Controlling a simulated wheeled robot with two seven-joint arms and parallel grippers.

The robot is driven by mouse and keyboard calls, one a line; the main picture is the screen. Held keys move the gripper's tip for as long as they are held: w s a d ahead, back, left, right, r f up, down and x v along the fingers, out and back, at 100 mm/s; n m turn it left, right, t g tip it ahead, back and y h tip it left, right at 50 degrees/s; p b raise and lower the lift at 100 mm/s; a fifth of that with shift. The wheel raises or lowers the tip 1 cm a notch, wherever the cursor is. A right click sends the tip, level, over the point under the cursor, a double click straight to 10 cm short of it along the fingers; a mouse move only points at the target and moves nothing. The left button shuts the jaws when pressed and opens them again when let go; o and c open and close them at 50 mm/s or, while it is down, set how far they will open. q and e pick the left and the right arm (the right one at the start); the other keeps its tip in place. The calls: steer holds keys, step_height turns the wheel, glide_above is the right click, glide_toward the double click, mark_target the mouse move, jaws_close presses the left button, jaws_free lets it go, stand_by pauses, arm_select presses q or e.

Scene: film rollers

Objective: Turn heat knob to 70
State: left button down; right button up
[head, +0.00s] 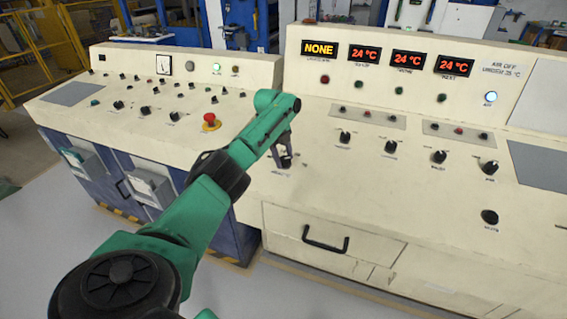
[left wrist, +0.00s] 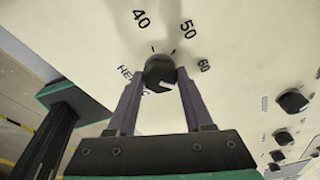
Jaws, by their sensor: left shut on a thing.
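The heat knob (left wrist: 160,72) is a black round knob on the cream console, with the marks 40, 50 and 60 around it in the left wrist view. A white mark shows on its lower right side, away from those numbers. No 70 is readable. My left gripper (left wrist: 161,82) is shut on the knob, one finger on each side. In the head view the left gripper (head: 283,158) reaches down to the knob (head: 286,161), which is partly hidden by the fingers. My right gripper is not in view.
Several other black knobs, such as one at the right (head: 490,217), sit on the console. A red emergency button (head: 210,122) stands to the left. Displays read NONE (head: 319,49) and 24 °C (head: 364,53). A drawer handle (head: 325,240) juts from the front below.

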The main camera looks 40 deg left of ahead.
arm_select(q)
steer(key=m+b, duration=0.3)
steer(key=m, duration=0.1)
steer(key=shift+w+m+g, duration=0.1)
steer(key=shift+m+g, duration=0.2)
stand_by(0.5)
steer(key=shift+c, duration=1.5)
jaws_free()
step_height(320, 180, up, 14)
steer(key=s+p, duration=0.2)
steer(key=shift+a+r, duration=0.25)
steer(key=shift+a, duration=0.2)
